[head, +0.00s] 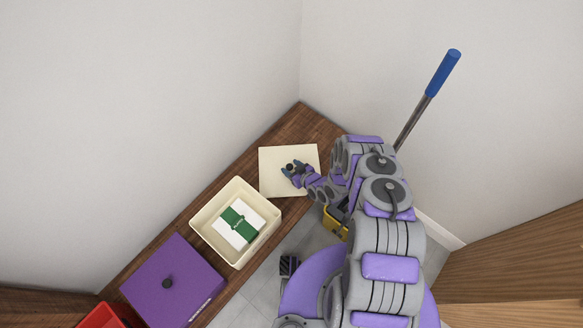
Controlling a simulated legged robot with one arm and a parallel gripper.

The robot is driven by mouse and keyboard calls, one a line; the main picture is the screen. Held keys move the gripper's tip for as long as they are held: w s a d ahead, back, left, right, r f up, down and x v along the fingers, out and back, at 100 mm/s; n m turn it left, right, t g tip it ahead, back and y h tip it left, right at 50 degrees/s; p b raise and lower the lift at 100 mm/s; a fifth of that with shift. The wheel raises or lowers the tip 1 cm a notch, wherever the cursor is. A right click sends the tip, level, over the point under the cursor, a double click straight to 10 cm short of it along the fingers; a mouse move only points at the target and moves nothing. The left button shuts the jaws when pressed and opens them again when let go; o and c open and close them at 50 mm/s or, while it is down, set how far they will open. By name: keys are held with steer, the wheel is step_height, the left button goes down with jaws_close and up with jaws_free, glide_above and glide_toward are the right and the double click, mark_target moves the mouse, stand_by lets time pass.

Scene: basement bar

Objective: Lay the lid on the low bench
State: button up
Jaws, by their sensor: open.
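The cream square lid (273,182) lies flat on the wooden low bench (309,121), near its far end in the head view. A small dark knob (289,167) shows near the lid's middle. My gripper (293,168) is over the lid with its fingers open around or beside the knob; I cannot tell whether they touch it. My wrist hides the lid's right part. An open cream box (202,220) stands on the bench just nearer than the lid. It holds a white parcel with a green band (237,222).
A purple box with a dark knob (165,262) stands on the bench at the lower left, and a red object (101,317) is partly cut off beyond it. A blue-handled pole (443,73) leans at the right. Walls close off the bench's back and far end.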

steer(key=p+v, duration=0.3)
steer(key=v, duration=0.9)
steer(key=shift+w, duration=0.15)
steer(key=w+d+r+g+h, duration=0.2)
steer(key=w+d+r+h, duration=0.2)
steer(key=w+d+r, duration=0.65)
steer(key=s+d+r+m+g+h, duration=0.1)
steer(key=s+d+r+h, duration=0.1)
steer(key=r, duration=0.8)
steer(key=s+d+r+m+g+h, duration=0.2)
steer(key=r, duration=0.8)
steer(key=s+r+m+g+h, duration=0.1)
steer(key=s+r+m+g, duration=0.2)
steer(key=s+r, duration=1.3)
steer(key=s+a+r+g, duration=0.1)
steer(key=s+r, duration=0.2)
steer(key=s, duration=0.4)
steer(key=s+a+r+m+g, duration=0.1)
steer(key=s+a+r, duration=0.1)
steer(key=s, duration=0.6)
steer(key=s+a+r+m+g+y, duration=0.1)
steer(key=s+a+r, duration=0.1)
steer(key=s+r, duration=0.3)
steer(key=shift+s, duration=1.15)
